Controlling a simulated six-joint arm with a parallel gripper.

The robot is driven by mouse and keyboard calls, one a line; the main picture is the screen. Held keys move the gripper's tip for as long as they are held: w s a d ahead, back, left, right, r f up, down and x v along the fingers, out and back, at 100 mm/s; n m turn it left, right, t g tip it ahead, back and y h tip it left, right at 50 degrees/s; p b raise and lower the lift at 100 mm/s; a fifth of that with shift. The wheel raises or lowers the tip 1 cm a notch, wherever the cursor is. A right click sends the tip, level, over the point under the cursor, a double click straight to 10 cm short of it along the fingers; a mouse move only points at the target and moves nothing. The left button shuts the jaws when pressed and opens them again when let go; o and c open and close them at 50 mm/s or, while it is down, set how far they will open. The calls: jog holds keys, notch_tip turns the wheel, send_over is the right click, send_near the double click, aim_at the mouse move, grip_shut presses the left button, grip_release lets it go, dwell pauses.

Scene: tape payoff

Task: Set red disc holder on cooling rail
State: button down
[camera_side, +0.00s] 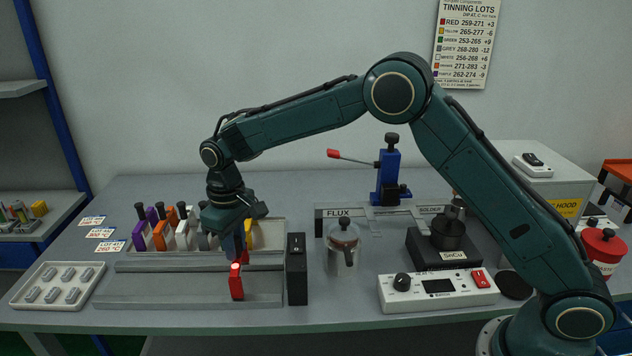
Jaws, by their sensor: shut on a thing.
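The red disc holder (236,284) is upright under my gripper (234,252). My gripper is shut on its upper part, which the fingers partly hide. The holder is over the front, lower grey rail (180,291) of a stepped rack, near its right end. I cannot tell whether its foot touches the rail. No label shows which rail is the cooling rail. Behind, several other holders stand on the rear rail: purple (142,236), orange (162,236), white (183,236), grey, partly hidden by my gripper, and yellow (249,234).
A black upright block (297,270) stands just right of the rack. A metal flux pot (342,247), a solder pot (447,233) and a white control box (438,290) are further right. A white tray with grey pieces (29,300) lies left. The front rail's left part is clear.

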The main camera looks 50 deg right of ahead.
jog(key=shift+f, duration=0.25)
dwell(0.3)
jog(key=c, duration=0.6)
grip_release()
jog(key=shift+c, duration=0.2)
jog(key=shift+r, duration=0.15)
jog(key=shift+r, duration=3.35)
jog(key=shift+r, duration=0.1)
